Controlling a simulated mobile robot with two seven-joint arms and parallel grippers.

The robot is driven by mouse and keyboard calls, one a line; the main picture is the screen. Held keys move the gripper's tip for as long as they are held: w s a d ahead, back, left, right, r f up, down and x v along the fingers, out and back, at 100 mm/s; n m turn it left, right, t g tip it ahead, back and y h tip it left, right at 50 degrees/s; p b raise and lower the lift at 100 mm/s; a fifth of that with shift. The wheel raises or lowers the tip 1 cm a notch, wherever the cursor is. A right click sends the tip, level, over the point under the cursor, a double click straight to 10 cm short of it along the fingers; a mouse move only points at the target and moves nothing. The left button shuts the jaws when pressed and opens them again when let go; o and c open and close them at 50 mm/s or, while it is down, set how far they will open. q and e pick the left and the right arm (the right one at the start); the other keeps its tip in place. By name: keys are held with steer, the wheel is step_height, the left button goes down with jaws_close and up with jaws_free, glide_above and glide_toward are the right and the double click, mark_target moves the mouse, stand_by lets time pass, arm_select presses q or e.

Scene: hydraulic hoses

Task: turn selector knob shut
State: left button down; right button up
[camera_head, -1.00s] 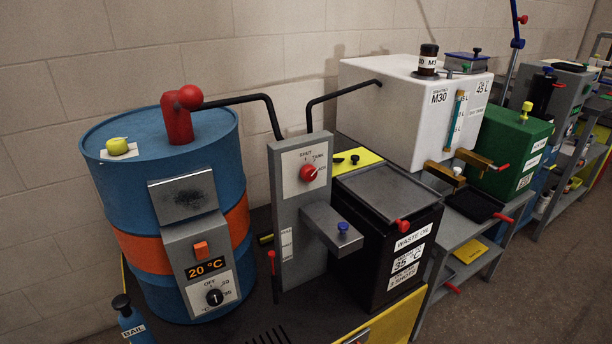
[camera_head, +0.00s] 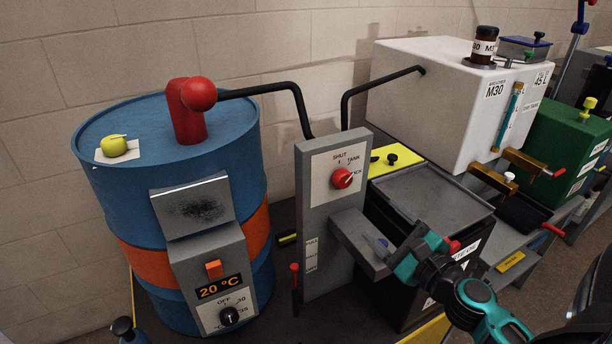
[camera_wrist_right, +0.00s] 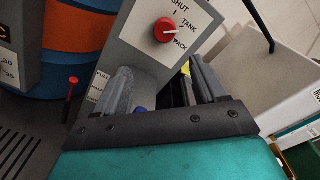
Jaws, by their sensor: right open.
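The red selector knob (camera_head: 342,178) is on a white label plate on an upright grey panel (camera_head: 333,235). The plate reads SHUT, TANK and PACK. In the right wrist view the knob (camera_wrist_right: 164,30) is at the top, and its white mark seems to point toward PACK. My right gripper (camera_head: 392,250) is below and to the right of the knob, near the grey box on the panel. Its two fingers (camera_wrist_right: 160,82) are apart with nothing between their tips, and do not touch the knob. My left gripper is out of view.
A blue drum (camera_head: 110,205) with a red fitting (camera_head: 188,115) stands left of the panel. The black waste oil box (camera_head: 385,285) stands right of it, partly behind my arm. Black pipes rise behind the panel. A red-topped lever (camera_head: 294,268) stands at the panel's left.

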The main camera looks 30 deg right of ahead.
mark_target(346, 182)
steer(key=shift+m, duration=0.5)
steer(key=w, duration=0.4)
steer(key=w+d, duration=0.1)
steer(key=w, duration=0.4)
steer(key=w+p, duration=0.1)
steer(key=w, duration=0.3)
steer(key=shift+w+d+r, duration=0.3)
steer(key=shift+w+r, duration=0.05)
steer(key=shift+r, duration=0.05)
steer(key=shift+c, duration=0.4)
steer(key=c, duration=1)
